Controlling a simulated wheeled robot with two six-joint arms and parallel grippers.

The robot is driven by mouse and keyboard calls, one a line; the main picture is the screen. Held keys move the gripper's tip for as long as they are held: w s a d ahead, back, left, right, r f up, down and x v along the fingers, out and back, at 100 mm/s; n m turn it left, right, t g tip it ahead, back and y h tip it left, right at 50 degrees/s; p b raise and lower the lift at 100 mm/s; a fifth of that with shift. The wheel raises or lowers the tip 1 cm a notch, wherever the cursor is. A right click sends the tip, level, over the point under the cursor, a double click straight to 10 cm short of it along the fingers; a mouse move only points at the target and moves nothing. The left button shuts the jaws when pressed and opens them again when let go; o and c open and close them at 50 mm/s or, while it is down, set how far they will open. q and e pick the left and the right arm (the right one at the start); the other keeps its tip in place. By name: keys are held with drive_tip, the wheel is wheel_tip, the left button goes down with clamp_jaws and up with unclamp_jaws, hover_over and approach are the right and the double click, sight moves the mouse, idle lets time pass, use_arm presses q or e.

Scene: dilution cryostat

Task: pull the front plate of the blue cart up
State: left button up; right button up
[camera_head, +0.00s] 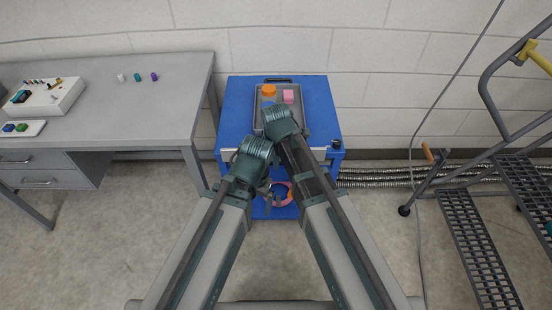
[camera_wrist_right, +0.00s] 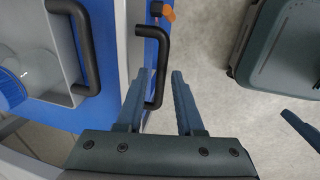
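The blue cart (camera_head: 237,105) stands in the middle of the head view, against the wall. My right gripper (camera_wrist_right: 163,73) is open in that view, with a finger on either side of the handle's bar. I see no firm contact. In the head view my two arms cover most of the cart's front. My left arm ends at a wrist (camera_head: 254,152) before the cart; I cannot tell its fingers' state.
A grey bench (camera_head: 150,105) stands at the left. Metal steps (camera_head: 470,235) and corrugated hoses (camera_head: 385,175) are at the right. A dark green boxy part shows at the right wrist view's upper right.

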drive_tip(key=shift+o, duration=0.4)
drive_tip(key=shift+r, duration=0.1)
wheel_tip(320, 180, up, 13)
drive_tip(key=s+p, duration=0.2)
drive_tip(key=p, duration=1.1)
drive_tip(key=shift+s+r+p, duration=0.2)
drive_tip(key=shift+s+p, duration=0.1)
drive_tip(key=shift+s, duration=0.1)
